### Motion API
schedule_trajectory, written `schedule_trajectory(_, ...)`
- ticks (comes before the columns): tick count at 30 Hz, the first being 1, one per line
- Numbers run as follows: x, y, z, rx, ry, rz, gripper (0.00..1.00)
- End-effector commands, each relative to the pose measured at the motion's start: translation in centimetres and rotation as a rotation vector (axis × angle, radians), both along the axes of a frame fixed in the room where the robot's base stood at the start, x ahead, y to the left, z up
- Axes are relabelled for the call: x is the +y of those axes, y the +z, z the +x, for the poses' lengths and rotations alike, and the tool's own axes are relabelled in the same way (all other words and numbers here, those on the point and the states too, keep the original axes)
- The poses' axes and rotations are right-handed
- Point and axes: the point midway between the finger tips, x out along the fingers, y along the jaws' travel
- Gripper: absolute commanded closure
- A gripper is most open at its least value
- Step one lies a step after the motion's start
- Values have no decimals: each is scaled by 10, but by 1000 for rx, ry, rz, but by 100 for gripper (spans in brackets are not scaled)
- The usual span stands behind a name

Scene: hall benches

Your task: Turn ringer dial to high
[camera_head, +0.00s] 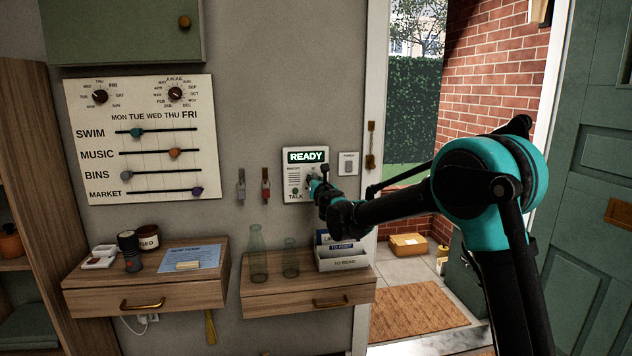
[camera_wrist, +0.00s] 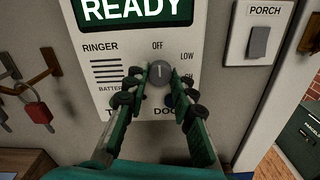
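The ringer dial (camera_wrist: 159,73) is a round grey knob on the white intercom panel (camera_wrist: 102,72). Its light mark is about upright, toward the printed OFF above it. LOW is printed to its upper right; the label below LOW is partly hidden by my right finger. My gripper (camera_wrist: 160,76) has one finger on each side of the dial, and the tips appear to touch its sides.
A PORCH switch (camera_wrist: 258,42) is right of the panel. Hooks with a red padlock-shaped tag (camera_wrist: 38,113) are on its left. Below, a shelf (camera_head: 285,303) holds glass bottles (camera_head: 258,262) and a letter rack (camera_head: 343,262). An open doorway is to the right.

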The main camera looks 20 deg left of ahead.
Motion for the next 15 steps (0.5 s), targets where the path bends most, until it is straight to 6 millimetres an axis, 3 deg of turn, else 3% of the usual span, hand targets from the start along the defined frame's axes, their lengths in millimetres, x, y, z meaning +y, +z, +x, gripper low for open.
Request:
schedule_trajectory(3, 0, 0, 0, 0, 0, 0, 100)
schedule_trajectory(15, 0, 0, 0, 33, 0, 54, 100)
